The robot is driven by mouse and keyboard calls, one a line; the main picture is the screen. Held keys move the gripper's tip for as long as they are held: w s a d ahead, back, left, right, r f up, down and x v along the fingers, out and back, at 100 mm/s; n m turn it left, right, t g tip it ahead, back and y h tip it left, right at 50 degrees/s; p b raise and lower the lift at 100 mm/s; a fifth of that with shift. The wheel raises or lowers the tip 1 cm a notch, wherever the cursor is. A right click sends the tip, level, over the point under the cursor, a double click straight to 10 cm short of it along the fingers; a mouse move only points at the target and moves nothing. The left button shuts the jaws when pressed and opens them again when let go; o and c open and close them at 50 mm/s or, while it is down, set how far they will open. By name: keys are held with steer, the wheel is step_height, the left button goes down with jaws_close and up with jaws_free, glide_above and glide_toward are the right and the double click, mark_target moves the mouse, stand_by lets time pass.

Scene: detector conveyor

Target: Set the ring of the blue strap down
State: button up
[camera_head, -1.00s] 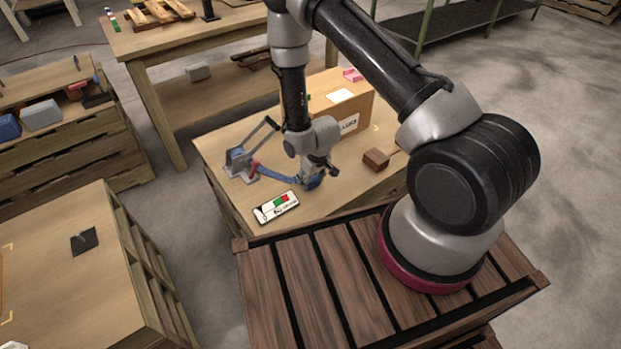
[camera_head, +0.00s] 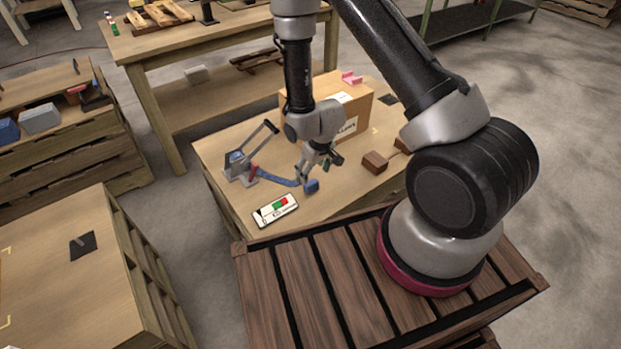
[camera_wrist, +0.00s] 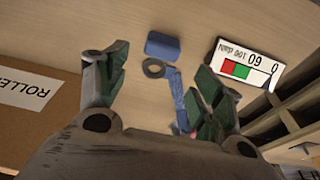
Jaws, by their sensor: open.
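The blue strap (camera_head: 277,180) runs along the bench top from a grey ratchet device (camera_head: 238,168) with a red part. In the wrist view the strap (camera_wrist: 177,95) leads to a dark grey ring (camera_wrist: 154,68) at its end. The ring lies flat on the bench, beside a blue block (camera_wrist: 163,45), which also shows in the head view (camera_head: 312,186). In the head view the ring is too small to tell. My gripper (camera_head: 314,172) is open and empty above the bench; in the wrist view its fingers (camera_wrist: 158,72) stand apart on either side of the ring and strap.
A white gauge card (camera_head: 276,211) with red and green fields lies in front of the strap. A cardboard box (camera_head: 358,112) stands behind my gripper, and a brown block (camera_head: 375,162) lies to the right. The bench's front edge is close to the card.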

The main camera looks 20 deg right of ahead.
steer(key=s+d+r+m+t, duration=0.15)
steer(key=d+r, duration=0.25)
steer(key=r, duration=1.1)
steer(key=s+d+r, duration=0.2)
steer(key=d+r, duration=0.1)
steer(key=r, duration=1.3)
steer(key=s+d+r+m, duration=0.1)
steer(key=s+d+r, duration=0.2)
steer(key=s+r, duration=0.4)
steer(key=s+d+r+m, duration=0.1)
steer(key=s+d+r, duration=0.2)
steer(key=s+r, duration=0.4)
steer(key=s, duration=0.5)
steer(key=shift+s+d+r+h, duration=0.2)
steer(key=shift+d+r+h, duration=0.15)
steer(key=shift+r+h, duration=0.05)
